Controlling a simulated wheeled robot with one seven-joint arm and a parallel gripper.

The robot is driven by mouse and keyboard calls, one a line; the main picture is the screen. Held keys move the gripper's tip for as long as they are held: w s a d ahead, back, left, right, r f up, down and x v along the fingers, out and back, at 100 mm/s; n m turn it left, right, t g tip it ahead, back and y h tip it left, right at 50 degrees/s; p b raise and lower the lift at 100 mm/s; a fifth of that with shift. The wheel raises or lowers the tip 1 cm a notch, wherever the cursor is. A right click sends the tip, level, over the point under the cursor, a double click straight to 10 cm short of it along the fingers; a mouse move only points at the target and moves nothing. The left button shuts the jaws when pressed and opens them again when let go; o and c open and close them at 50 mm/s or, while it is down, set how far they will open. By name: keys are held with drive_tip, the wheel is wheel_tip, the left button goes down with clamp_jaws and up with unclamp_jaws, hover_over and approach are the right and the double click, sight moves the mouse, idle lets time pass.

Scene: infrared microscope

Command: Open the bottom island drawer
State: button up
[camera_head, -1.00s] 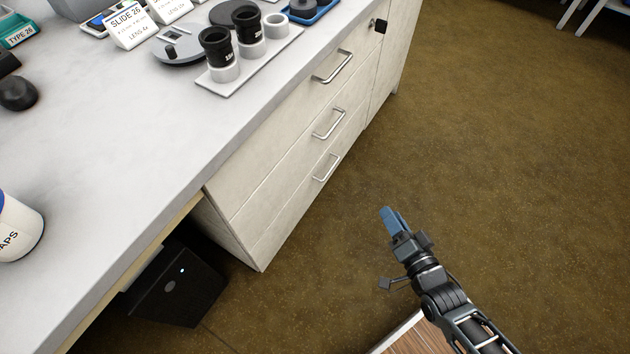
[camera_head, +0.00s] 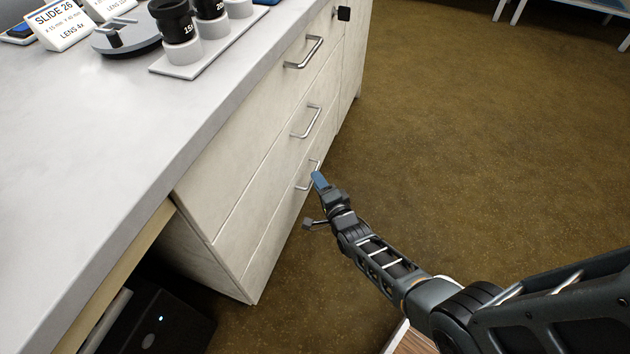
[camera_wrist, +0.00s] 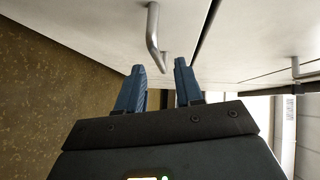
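The bottom island drawer (camera_head: 276,232) is the lowest of three pale drawers stacked in the island front, and it is shut. Its metal bar handle (camera_head: 301,183) is partly hidden by my gripper in the head view. My gripper (camera_head: 318,178) is right at this handle, with blue fingers pointing at the drawer front. In the wrist view my gripper (camera_wrist: 159,68) is open, its two fingers apart. A metal handle (camera_wrist: 153,35) ends just ahead of the gap between the fingertips. I cannot tell if a finger touches it.
The middle drawer handle (camera_head: 306,122) and top drawer handle (camera_head: 304,53) are above. Lens holders stand on a white plate (camera_head: 205,62) on the countertop. A black box (camera_head: 155,320) sits under the counter. The brown floor (camera_head: 470,130) to the right is clear.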

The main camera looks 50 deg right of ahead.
drive_tip(key=shift+b+x, duration=0.35)
drive_tip(key=shift+x, duration=1)
drive_tip(key=shift+c, duration=0.4)
clamp_jaws()
